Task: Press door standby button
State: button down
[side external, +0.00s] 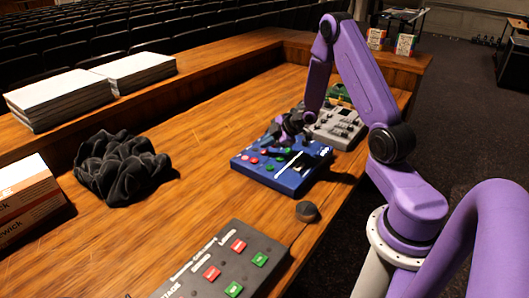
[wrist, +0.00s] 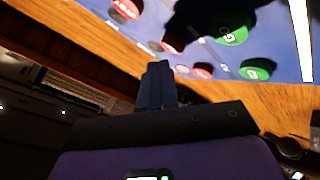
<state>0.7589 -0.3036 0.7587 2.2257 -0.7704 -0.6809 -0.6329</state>
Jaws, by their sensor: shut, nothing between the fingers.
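A blue control box (side external: 262,172) stands on the wooden desk, with red and green buttons on its top. In the wrist view its panel (wrist: 285,35) appears upside down, with a red button (wrist: 126,9) whose lettering looks like a standby label, a green button (wrist: 232,30) and more red buttons (wrist: 202,70). I cannot read which button is the door one. My gripper (side external: 283,138) is over the far part of the blue box. In the wrist view its fingers (wrist: 158,70) are shut and empty, close to the panel; contact cannot be told. A dark shadow covers part of the panel.
A dark box with red and green buttons (side external: 212,262) lies in front, with a small dark knob-like object (side external: 307,211) beyond it. A grey box (side external: 336,126) stands behind. Black cloth (side external: 120,167), paper stacks (side external: 62,98) and a carton (side external: 27,199) lie left.

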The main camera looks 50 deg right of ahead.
aim_at(267, 152)
jog(key=shift+f, duration=0.1)
dwell(0.6)
jog(key=shift+f, duration=0.35)
jog(key=shift+f, duration=0.35)
dwell(0.6)
jog(key=shift+r, duration=0.8)
jog(key=shift+r, duration=2.5)
